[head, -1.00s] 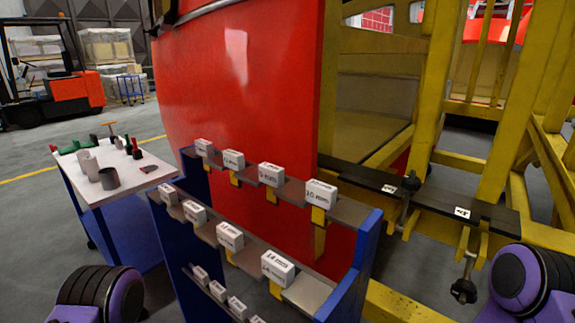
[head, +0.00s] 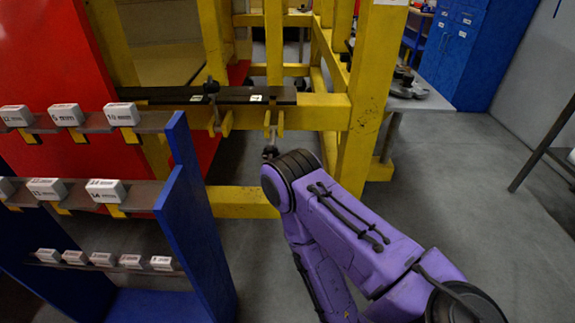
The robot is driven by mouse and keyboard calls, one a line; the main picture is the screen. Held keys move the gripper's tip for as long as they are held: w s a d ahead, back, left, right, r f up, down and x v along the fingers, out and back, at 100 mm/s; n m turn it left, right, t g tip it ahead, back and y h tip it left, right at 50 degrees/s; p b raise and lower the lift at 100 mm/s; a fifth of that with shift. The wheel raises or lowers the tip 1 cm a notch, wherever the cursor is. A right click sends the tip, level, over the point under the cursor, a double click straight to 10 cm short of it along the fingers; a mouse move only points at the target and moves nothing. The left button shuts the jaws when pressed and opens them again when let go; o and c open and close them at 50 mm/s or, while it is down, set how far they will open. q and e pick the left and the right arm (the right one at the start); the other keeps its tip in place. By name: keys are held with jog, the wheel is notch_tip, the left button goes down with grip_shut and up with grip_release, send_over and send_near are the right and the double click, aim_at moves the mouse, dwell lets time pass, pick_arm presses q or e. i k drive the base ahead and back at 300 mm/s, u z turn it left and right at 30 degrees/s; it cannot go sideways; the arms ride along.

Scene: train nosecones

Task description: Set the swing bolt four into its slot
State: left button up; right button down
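The black bar (head: 180,95) with white number labels runs along the yellow frame (head: 320,112). A swing bolt (head: 270,146) hangs down below the bar, near the right-hand label (head: 256,98), which I take to be number four. Its dark knob end is low, just above my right arm's black-ringed joint in the picture. Another swing bolt (head: 212,88) stands upright at the bar to the left, with its dark knob on top. My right arm shows in purple, but its gripper is not visible. My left gripper is out of view.
A blue rack (head: 190,190) with several white labelled boxes stands at the left, before the red nosecone (head: 45,75). A grey table (head: 425,98) with metal parts and a blue cabinet (head: 460,45) stand behind right. The floor at right is mostly clear.

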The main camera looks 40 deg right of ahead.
aim_at(272, 143)
jog(key=k, duration=0.5)
jog(key=z, duration=1.85)
jog(key=i, duration=1.35)
jog(key=u, duration=1.55)
